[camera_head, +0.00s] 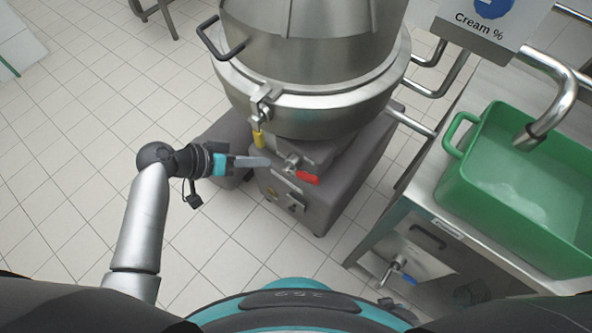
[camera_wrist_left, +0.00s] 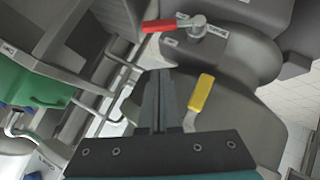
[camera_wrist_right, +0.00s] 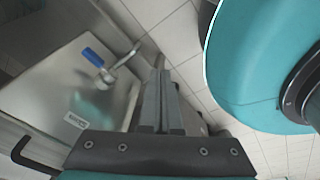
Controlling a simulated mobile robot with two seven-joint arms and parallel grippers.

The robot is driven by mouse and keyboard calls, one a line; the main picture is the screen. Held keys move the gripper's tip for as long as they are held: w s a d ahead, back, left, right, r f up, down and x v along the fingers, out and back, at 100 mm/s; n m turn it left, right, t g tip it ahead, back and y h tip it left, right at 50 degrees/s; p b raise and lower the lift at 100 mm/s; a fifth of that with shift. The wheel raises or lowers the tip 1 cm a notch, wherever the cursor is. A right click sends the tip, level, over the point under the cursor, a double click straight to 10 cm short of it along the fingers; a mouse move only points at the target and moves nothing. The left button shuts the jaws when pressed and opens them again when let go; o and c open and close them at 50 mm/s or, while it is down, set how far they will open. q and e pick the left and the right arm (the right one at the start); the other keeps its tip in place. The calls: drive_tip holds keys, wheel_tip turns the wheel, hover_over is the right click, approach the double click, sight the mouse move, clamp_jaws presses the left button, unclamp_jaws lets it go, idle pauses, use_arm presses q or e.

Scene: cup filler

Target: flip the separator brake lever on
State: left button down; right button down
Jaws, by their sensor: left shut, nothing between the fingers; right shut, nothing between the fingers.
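The separator (camera_head: 300,75) is a large steel machine on a grey base. A lever with a red handle (camera_head: 307,178) sits on a steel pivot on that base, and small label plates flank it; I take it as the brake lever. In the left wrist view the red handle (camera_wrist_left: 159,25) points left from its pivot. A yellow-handled lever (camera_wrist_left: 201,92) is nearer that camera. My left gripper (camera_head: 268,161) is shut and empty, left of the red lever and apart from it. My right gripper (camera_wrist_right: 160,73) is shut and empty, away from the separator lever.
A green tub (camera_head: 480,207) stands on the steel table (camera_head: 418,185) at the right. A blue-handled valve (camera_head: 405,278) is below it; its blue handle (camera_wrist_right: 93,57) also shows in the right wrist view. Steel pipes (camera_head: 455,75) run between machine and table.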

sight(297, 174)
drive_tip(key=shift+d, duration=0.1)
